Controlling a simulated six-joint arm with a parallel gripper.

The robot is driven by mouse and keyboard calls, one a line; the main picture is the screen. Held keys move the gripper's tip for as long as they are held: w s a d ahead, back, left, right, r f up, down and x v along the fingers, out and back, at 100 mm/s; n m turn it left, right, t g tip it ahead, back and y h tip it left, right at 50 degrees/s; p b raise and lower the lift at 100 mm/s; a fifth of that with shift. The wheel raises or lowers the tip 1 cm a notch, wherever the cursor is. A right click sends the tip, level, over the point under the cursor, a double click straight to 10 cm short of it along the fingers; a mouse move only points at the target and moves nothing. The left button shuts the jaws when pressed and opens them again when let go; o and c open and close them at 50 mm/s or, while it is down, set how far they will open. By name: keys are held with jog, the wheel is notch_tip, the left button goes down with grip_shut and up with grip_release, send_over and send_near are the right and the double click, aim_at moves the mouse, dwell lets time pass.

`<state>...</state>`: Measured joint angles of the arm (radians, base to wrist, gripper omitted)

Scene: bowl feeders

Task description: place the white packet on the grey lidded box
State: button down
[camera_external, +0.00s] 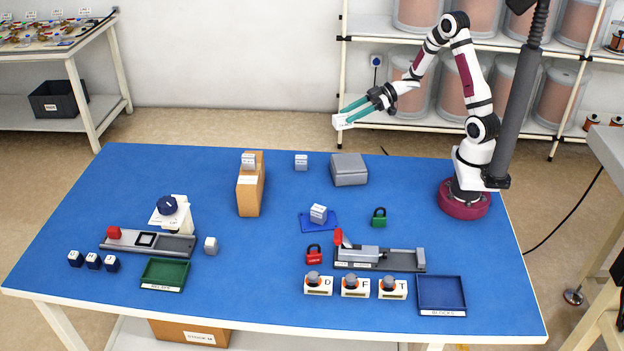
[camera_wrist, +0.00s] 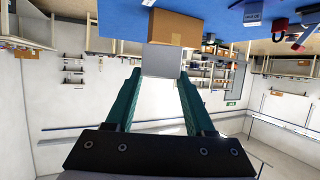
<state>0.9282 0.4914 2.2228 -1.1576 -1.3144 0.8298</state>
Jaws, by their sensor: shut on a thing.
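My gripper (camera_external: 352,113), with teal fingers, is shut on the white packet (camera_external: 341,121). It holds the packet high above the back of the blue table. In the wrist view the packet (camera_wrist: 162,60) shows as a pale block between the fingertips (camera_wrist: 161,73). The grey lidded box (camera_external: 349,170) sits on the table near its back edge, below the packet in the external view and clear of it. Its lid is on and its top is bare.
A brown carton (camera_external: 250,190) with a white block on top stands left of the box. A small white block (camera_external: 301,162) stands between them. A green padlock (camera_external: 379,217) and a blue mat (camera_external: 319,222) with a block lie in front.

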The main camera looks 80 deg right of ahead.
jog(key=s+d, duration=0.3)
jog(key=s, duration=0.8)
send_over(357, 159)
jog(key=f, duration=0.6)
jog(key=shift+s, duration=0.25)
jog(key=shift+w+a+f, duration=0.1)
jog(key=shift+w+f, duration=0.05)
jog(key=shift+f, duration=0.95)
jog(key=shift+w+f, duration=0.1)
jog(key=shift+f, duration=0.95)
jog(key=shift+f, duration=0.1)
jog(key=shift+c, duration=1.3)
grip_release()
